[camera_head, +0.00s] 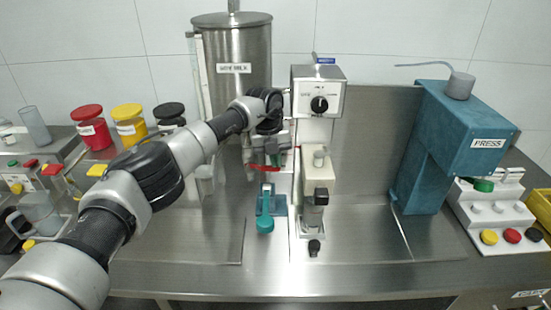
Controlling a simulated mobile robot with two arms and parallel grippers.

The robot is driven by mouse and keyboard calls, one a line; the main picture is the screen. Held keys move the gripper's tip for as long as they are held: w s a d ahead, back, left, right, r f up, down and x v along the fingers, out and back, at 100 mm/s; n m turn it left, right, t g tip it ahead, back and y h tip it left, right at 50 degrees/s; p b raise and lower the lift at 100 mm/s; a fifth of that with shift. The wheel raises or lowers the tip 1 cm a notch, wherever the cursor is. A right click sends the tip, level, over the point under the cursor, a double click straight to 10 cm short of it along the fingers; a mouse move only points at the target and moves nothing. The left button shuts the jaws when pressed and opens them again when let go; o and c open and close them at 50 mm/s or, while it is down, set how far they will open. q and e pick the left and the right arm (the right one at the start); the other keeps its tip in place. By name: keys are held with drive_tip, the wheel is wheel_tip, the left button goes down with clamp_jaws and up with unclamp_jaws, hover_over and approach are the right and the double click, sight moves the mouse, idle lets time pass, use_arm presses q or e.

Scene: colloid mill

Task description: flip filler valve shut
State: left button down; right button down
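My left arm comes in from the lower left, and its gripper (271,148) is in front of the right side of the steel tank (234,45). A small red part (262,167), perhaps the filler valve's handle, shows just below the gripper. Whether the fingers touch it, and whether they are open, I cannot tell. The valve's body and its position are mostly hidden behind my wrist. Below it a teal part (265,225) stands on the bench. My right gripper is not in view.
Right of the gripper stands a white machine with a dark knob (319,104) and a beige body (318,175). A blue press (459,130) stands further right. Red (90,127) and yellow (129,125) lidded containers stand at the left. The bench front (370,275) is clear.

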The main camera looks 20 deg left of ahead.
sight(270, 166)
use_arm(q)
wheel_tip(270, 166, up, 11)
drive_tip(key=a+b, duration=0.1)
drive_tip(key=b, duration=0.1)
drive_tip(key=shift+s+a+f, duration=0.15)
drive_tip(key=shift+s+a, duration=0.1)
drive_tip(key=shift+a, duration=0.15)
